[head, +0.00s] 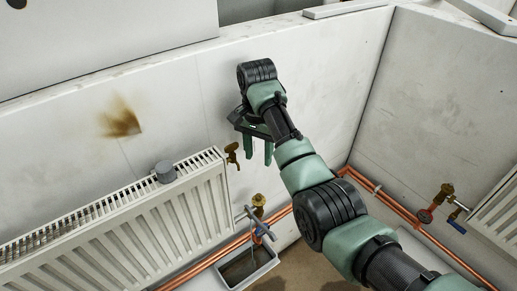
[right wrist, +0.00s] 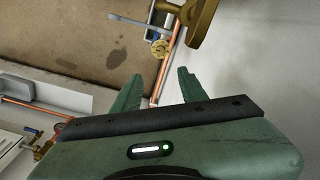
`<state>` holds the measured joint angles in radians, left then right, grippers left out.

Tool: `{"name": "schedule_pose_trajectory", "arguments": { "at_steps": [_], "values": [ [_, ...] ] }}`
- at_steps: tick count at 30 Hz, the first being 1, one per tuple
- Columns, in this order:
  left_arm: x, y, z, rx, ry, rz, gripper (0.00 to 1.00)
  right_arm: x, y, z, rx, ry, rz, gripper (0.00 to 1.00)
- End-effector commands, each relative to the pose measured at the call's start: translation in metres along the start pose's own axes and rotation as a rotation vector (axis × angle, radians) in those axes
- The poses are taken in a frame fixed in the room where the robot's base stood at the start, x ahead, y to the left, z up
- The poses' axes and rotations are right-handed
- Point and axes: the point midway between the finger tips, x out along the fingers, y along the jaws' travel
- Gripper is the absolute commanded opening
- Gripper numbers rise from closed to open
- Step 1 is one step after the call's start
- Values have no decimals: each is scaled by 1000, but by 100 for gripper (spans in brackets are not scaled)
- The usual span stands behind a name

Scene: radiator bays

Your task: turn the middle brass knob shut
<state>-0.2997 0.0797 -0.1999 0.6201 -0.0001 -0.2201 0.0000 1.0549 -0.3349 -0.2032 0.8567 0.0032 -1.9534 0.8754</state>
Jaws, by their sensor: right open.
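Three brass fittings show in the head view. An upper brass knob (head: 232,152) sits at the radiator's top right corner. A lower brass valve (head: 258,200) is below it, beside a silver pipe and a blue handle. A third brass valve (head: 446,190) is at far right. I cannot tell which is the middle one. My right gripper (head: 258,160) is open and empty, fingers down, just right of the upper knob and apart from it. In the right wrist view, a brass part (right wrist: 203,20) is close at the top and the lower valve (right wrist: 160,47) lies beyond the fingertips (right wrist: 157,80). My left gripper is out of view.
A white radiator (head: 130,225) fills the left, with a grey cylinder (head: 165,172) on top. A grey tray (head: 270,262) sits under the lower valve. Copper pipes (head: 400,218) run low along the wall. A brown stain (head: 121,120) marks the white wall (head: 190,95).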

Motion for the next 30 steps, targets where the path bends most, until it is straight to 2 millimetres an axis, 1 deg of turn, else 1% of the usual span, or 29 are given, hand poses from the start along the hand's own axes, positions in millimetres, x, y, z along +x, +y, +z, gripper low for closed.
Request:
{"name": "schedule_pose_trajectory", "arguments": {
  "at_steps": [1, 3, 8, 23, 26, 29, 30],
  "values": [
    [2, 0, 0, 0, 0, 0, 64, -8, 0, 0, 0, 2, -2, 42],
    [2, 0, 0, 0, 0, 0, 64, -17, 0, 0, 0, 1, -1, 42],
    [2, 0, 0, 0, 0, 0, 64, -28, 0, 0, 0, 0, -1, 42],
    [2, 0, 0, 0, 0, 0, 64, -28, 1, 0, 0, -1, -1, 42],
    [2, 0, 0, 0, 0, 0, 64, -14, 5, 0, -7, -6, -12, 42],
    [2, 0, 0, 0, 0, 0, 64, 19, 19, 0, -29, -14, -43, 42],
    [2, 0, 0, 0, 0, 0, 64, 36, 27, 1, -42, -13, -61, 42]
  ]
}}
